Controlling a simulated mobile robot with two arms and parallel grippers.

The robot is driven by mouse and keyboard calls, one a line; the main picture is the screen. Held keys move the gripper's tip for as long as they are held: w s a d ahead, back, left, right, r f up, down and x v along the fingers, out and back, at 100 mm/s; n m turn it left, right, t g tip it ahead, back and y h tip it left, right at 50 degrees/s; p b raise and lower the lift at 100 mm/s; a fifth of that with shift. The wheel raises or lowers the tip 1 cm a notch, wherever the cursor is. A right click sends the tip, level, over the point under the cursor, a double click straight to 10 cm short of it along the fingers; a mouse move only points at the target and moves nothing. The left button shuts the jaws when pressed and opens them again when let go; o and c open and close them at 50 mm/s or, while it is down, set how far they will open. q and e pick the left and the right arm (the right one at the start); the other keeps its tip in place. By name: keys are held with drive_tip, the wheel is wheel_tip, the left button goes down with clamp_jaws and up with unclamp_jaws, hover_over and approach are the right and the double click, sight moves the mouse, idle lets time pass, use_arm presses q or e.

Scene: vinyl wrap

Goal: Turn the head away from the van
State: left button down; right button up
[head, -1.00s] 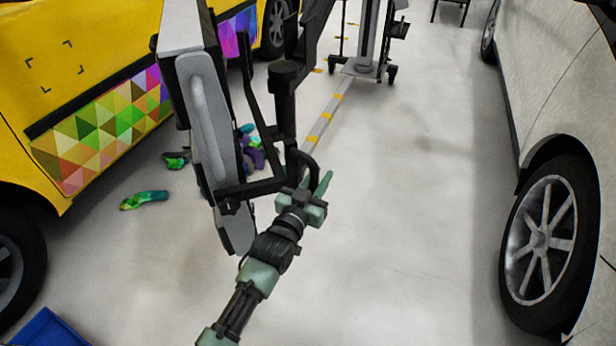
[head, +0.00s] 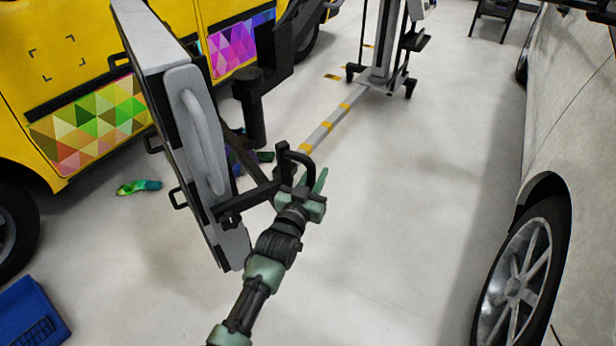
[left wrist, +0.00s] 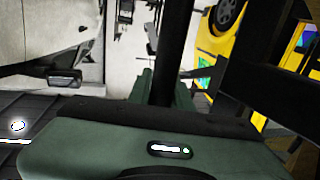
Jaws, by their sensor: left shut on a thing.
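The head (head: 165,100) is a tall grey-white panel with a pale curved handle on its back, hanging from a black jointed arm (head: 253,110). It stands on edge, slightly tilted, close to the yellow van (head: 70,70) with its band of coloured triangles. A gap of floor shows between the head's lower part and the van. My left gripper (head: 313,188) is shut on the black handle (head: 297,152) at the head's right side. In the left wrist view a dark bar (left wrist: 172,55) rises from between the green fingers. The head's front face is mostly hidden. My right gripper is out of view.
A wheeled stand (head: 382,75) is at the back, with a grey rail with yellow marks running towards the head. A white vehicle (head: 575,110) stands on the right. Crumpled coloured scraps (head: 138,187) lie by the van. A blue box (head: 32,312) is lower left. The middle floor is clear.

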use_arm(q)
drive_tip(key=shift+w+a+r, duration=0.25)
drive_tip(key=shift+w+r, duration=0.15)
drive_tip(key=c, duration=1.6)
unclamp_jaws()
drive_tip(key=shift+o, duration=0.2)
drive_tip(key=shift+a+f, duration=0.1)
drive_tip(key=shift+f, duration=0.15)
drive_tip(key=shift+f, duration=0.2)
drive_tip(key=shift+s, duration=0.15)
